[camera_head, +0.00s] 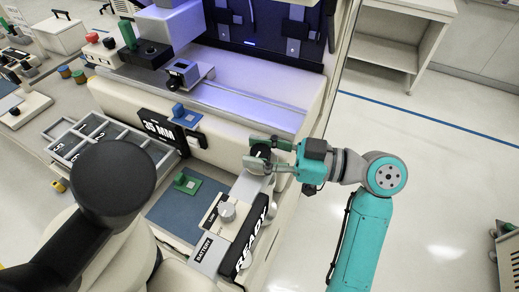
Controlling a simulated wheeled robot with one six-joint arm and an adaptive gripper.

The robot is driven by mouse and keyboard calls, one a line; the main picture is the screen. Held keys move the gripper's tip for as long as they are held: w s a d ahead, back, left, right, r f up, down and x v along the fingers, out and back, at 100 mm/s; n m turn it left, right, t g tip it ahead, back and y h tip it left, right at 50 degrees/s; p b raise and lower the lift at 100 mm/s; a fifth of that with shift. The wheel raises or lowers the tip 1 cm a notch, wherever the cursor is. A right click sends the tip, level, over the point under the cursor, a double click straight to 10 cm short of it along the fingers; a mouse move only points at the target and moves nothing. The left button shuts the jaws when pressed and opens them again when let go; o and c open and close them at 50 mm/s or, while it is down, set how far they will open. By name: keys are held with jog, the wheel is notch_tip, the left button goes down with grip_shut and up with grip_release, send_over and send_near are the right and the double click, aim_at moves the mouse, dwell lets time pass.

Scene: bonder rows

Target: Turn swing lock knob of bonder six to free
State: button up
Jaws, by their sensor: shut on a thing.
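My gripper (257,153) reaches in from the right with its teal arm, at the right front corner of the cream bonder (222,148). Its fingers are shut on a small dark knob (263,152), one finger on the far side and one on the near side. The fingers hide much of the knob, and I cannot read its setting or any marks. A black READY plate (252,232) stands in front of the knob. No number of this bonder is legible.
A silver knob (228,212) sits on a labelled panel nearby. A blue mat (165,217) bears a green block (186,183). A grey divided tray (62,135) is at left. A large dark round part (112,178) blocks the lower left.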

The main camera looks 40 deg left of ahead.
jog(key=o, duration=1.2)
jog(key=v, duration=1.2)
